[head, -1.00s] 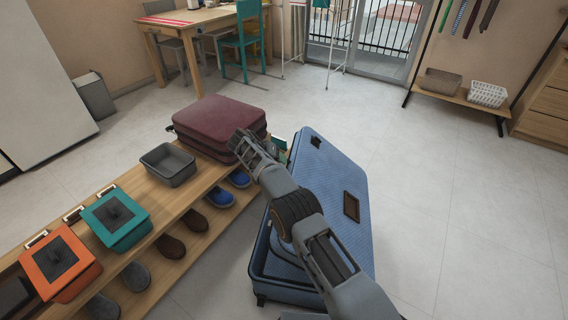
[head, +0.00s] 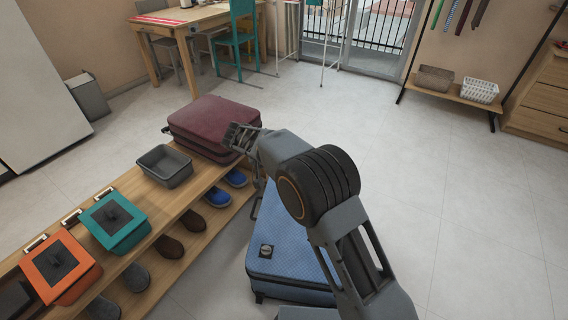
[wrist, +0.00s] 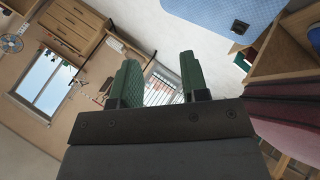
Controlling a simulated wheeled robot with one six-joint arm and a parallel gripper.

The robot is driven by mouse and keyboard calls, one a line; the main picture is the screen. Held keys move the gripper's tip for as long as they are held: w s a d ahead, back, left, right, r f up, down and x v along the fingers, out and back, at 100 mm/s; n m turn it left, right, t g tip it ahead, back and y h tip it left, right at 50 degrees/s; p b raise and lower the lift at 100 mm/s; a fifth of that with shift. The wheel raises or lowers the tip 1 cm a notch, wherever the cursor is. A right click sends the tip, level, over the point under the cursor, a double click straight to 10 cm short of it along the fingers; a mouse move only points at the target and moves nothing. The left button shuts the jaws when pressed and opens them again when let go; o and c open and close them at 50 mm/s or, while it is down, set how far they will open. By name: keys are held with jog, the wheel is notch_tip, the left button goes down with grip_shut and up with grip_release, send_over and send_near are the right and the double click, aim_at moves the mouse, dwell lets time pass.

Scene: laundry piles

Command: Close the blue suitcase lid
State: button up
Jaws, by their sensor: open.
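The blue suitcase (head: 287,240) stands on the floor beside the wooden shoe bench. Its textured lid appears to lie down flat over the base, with a dark round fitting near the front left corner. My arm hides its right and far parts, so I cannot tell whether the rim meets all round. A part of the blue suitcase (wrist: 215,14) shows at the top right of the wrist view. My gripper (head: 238,137) is over the near right edge of the maroon suitcase, apart from the blue one. Its green fingers (wrist: 159,80) are open and empty.
The maroon suitcase (head: 210,118) lies shut on the bench (head: 165,207), close to my gripper. A grey bin (head: 165,165), a teal box (head: 115,220) and an orange box (head: 60,268) are also on the bench. The floor to the right is clear.

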jog(key=shift+s+d+r, duration=0.25)
jog(key=shift+s+r, duration=0.05)
jog(key=shift+s, duration=0.3)
jog(key=shift+s+d+r, duration=0.2)
jog(key=shift+s+r, duration=0.05)
jog(key=shift+s, duration=0.35)
jog(key=shift+s+d+r, duration=0.25)
jog(key=shift+s+r, duration=0.05)
jog(key=shift+s, duration=0.3)
jog(key=s+f+n+g+y, duration=0.1)
jog(key=s+f+n, duration=0.2)
jog(key=f, duration=0.1)
jog(key=s+d+r+n+g+y+p, duration=0.1)
jog(key=s+d+r+g+y+p, duration=0.1)
jog(key=s+d+r+p, duration=0.25)
jog(key=s+d+r+m+y+p, duration=0.1)
jog(key=s+d+r+p, duration=0.3)
jog(key=r, duration=0.6)
jog(key=s+d+r+m+t+y+p, duration=0.1)
jog(key=s+d+r+m+y+p, duration=0.1)
jog(key=s+d+r+p, duration=0.3)
jog(key=s+d+r+m+t+y+p, duration=0.1)
jog(key=s+d+r+p, duration=0.4)
jog(key=r+p, duration=0.6)
notch_tip(320, 180, up, 4)
jog(key=shift+s+d+f+m+y, duration=0.15)
jog(key=shift+s+d+m+y, duration=0.15)
jog(key=shift+d, duration=0.8)
